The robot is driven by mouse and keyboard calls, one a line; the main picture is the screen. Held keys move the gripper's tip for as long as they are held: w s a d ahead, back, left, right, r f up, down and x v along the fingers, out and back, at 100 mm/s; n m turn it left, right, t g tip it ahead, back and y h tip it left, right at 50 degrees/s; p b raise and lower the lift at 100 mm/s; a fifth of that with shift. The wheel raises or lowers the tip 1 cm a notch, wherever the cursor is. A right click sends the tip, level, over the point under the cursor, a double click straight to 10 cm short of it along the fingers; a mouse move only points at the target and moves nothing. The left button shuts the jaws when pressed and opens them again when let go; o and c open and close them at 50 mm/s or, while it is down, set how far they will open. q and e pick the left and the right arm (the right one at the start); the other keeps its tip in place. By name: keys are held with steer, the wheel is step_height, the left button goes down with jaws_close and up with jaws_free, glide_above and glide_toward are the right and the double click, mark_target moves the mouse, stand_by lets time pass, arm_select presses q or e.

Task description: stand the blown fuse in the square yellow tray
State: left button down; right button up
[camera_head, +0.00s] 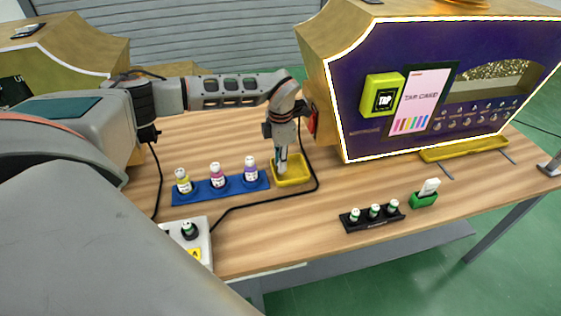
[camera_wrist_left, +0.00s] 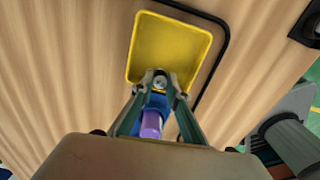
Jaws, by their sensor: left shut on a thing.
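The square yellow tray (camera_head: 302,181) lies on the wooden table, in front of the vending machine's left corner. It also shows in the wrist view (camera_wrist_left: 172,45). My left gripper (camera_head: 282,160) points down over the tray's left part. It is shut on a small pale fuse (camera_wrist_left: 160,83), seen end-on between the fingertips at the tray's near edge in the wrist view. The fuse is mostly hidden by the fingers. I cannot tell whether it touches the tray floor. My right gripper is not in view.
A blue rack (camera_head: 222,190) with yellow, pink and purple bottles stands just left of the tray. A black cable runs around the tray's right side. A black rack (camera_head: 373,222) of small fuses, a green holder (camera_head: 423,200) and a white box (camera_head: 197,250) stand nearer the front.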

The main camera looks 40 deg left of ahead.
arm_select(q)
steer(key=c, duration=2)
jaws_free()
steer(key=shift+f, duration=0.15)
steer(key=shift+r+p, duration=0.65)
steer(key=shift+r, duration=5.55)
